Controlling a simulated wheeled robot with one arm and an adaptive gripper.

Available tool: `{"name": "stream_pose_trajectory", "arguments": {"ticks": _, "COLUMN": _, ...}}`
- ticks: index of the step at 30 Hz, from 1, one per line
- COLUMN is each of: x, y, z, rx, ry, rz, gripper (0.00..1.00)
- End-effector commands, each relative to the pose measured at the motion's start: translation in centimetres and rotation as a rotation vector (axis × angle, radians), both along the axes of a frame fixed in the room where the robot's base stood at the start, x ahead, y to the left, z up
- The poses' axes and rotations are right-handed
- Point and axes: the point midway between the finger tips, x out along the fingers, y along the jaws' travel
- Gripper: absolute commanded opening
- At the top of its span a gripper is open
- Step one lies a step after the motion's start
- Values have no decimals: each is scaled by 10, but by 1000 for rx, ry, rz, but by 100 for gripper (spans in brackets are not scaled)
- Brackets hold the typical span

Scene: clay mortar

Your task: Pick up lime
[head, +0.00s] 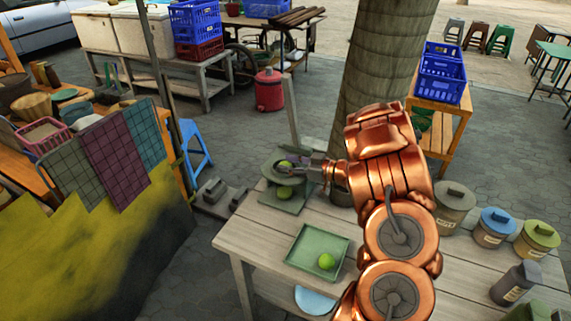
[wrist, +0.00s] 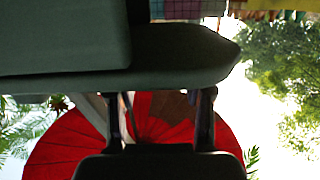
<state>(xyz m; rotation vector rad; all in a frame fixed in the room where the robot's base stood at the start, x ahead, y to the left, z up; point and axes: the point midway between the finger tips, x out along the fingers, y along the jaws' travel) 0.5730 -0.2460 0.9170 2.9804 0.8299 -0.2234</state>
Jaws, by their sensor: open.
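Several green limes show in the head view. One lime (head: 326,261) lies in the green square tray (head: 303,236) on the wooden table. Another lime (head: 285,192) lies lower, on a green tray-like surface (head: 297,204) near the table's far left corner. A third lime (head: 286,164) is just above it, by a round grey-green dish (head: 268,174). My gripper (head: 288,168) is open and reaches left to this upper lime; the picture is too small to tell contact. In the wrist view my gripper's fingers (wrist: 160,103) are spread, their tips hidden behind a grey-green shape. No lime shows there.
Lidded jars (head: 455,207) stand along the table's right side, and a dark bottle (head: 515,284) stands at the front right. A thick tree trunk (head: 380,55) rises behind the table. A stall with hanging cloths (head: 118,160) is on the left.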

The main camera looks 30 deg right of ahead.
Motion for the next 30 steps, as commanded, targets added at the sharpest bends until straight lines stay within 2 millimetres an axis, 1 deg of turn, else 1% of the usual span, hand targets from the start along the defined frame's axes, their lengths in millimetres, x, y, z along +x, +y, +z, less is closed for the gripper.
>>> {"name": "stream_pose_trajectory", "arguments": {"ticks": 2, "x": 0, "y": 0, "z": 0, "rx": 0, "ry": 0, "rz": 0, "gripper": 51}}
{"name": "stream_pose_trajectory", "arguments": {"ticks": 16, "x": 0, "y": 0, "z": 0, "rx": 0, "ry": 0, "rz": -1, "gripper": 4}}
{"name": "stream_pose_trajectory", "arguments": {"ticks": 24, "x": 0, "y": 0, "z": 3, "rx": -2, "ry": -1, "rz": -1, "gripper": 4}}
{"name": "stream_pose_trajectory", "arguments": {"ticks": 30, "x": 0, "y": -1, "z": 16, "rx": -4, "ry": -2, "rz": -1, "gripper": 4}}
